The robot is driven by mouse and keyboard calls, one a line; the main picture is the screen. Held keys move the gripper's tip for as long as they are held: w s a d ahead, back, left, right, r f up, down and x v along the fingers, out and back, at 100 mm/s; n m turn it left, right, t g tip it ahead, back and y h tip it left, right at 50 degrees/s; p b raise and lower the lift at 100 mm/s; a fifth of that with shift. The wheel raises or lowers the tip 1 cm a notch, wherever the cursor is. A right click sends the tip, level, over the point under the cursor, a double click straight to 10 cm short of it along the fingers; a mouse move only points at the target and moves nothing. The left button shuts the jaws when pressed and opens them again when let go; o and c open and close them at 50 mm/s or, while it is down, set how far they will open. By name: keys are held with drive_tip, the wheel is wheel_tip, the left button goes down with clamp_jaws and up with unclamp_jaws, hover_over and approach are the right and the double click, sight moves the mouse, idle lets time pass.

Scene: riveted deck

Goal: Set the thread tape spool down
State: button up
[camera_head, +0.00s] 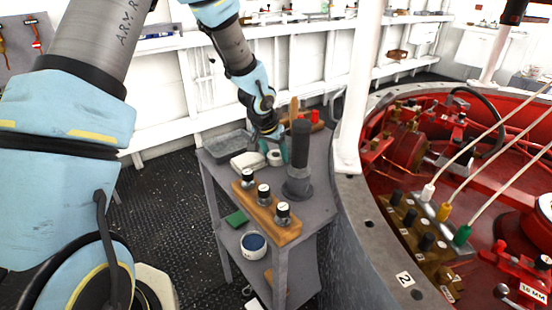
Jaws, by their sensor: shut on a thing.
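The thread tape spool (275,158) is a small white ring-like piece near the far end of the grey cart's top (318,190). My gripper (274,151) points down over it, with teal fingers on its left and right sides, shut on it. The spool is at or just above the cart top; I cannot tell whether it touches. The wrist hides part of the area behind it.
A folded white cloth (248,160) lies left of the spool, by a grey tray (232,143). A dark cylinder (300,150) stands close on the right. A wooden block (268,214) with several knobs is nearer. The red machinery pit (450,120) is at right.

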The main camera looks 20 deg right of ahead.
drive_tip(key=shift+r, duration=0.1)
drive_tip(key=c, duration=0.9)
